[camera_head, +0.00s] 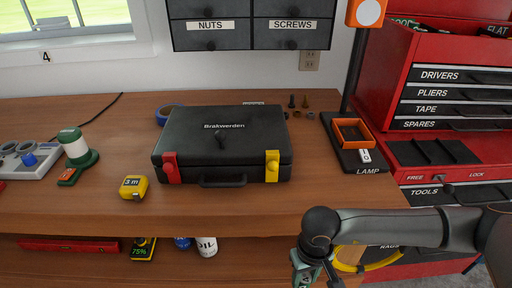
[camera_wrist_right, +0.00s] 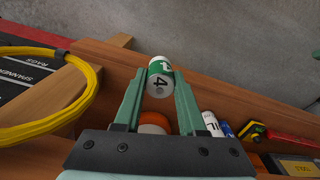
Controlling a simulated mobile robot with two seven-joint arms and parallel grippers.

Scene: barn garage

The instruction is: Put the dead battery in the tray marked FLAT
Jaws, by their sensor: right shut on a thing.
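A sign reading FLAT (camera_head: 496,31) shows at the top right on the red cabinet; the tray there is mostly out of frame. My left gripper is not in view. I cannot tell from the frames whether the held battery is dead.
The lower shelf holds a yellow device reading 75% (camera_head: 142,249). A yellow hose loop (camera_wrist_right: 85,95) is near the right gripper.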

